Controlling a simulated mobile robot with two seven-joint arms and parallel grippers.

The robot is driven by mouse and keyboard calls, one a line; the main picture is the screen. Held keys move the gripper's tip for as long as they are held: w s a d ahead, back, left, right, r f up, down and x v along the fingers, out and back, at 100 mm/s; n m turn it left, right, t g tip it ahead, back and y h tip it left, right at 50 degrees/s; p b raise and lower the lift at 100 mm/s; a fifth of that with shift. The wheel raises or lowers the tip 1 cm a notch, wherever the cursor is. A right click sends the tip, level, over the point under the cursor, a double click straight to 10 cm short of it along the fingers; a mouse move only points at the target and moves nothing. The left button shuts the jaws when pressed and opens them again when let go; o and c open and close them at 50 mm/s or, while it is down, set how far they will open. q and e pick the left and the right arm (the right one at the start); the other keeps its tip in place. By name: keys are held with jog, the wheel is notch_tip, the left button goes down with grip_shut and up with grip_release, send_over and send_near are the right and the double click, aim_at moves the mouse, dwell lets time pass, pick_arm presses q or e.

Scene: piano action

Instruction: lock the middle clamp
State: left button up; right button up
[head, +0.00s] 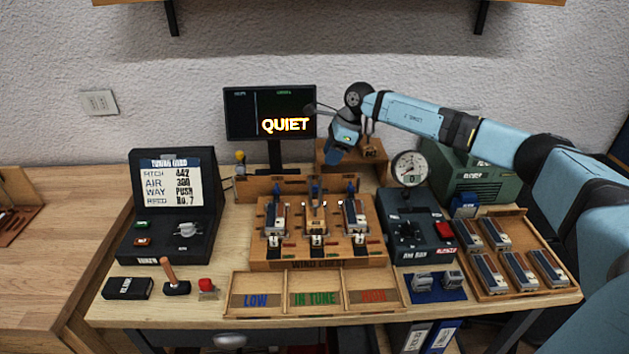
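The wooden board (262,256) in the middle of the bench carries three numbered stations side by side. The middle clamp (316,189) has a blue top and metal parts, and stands at the back of the middle station. The left and right stations have similar blue-topped clamps, each with a grey-and-brown block in front. Whether the middle clamp is locked is too small to tell. My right gripper (336,156) hangs above and behind the board, right of the middle clamp and apart from it. Its fingers are too small and dark to read. My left gripper is not in view.
A three-part tray (277,309) labelled LOW and IN TUNE lies in front. A gauge (410,168) on a dark box stands right, beside a tray of several blocks (520,270). A screen (270,112) reading QUIET stands behind. A dark console (166,207) stands left.

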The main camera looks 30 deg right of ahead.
aim_at(315, 185)
jog(key=x, duration=1)
jog(key=shift+w+a+f+p, duration=0.15)
jog(key=shift+f+p, duration=0.1)
jog(key=shift+p, duration=0.05)
jog(key=c, duration=0.7)
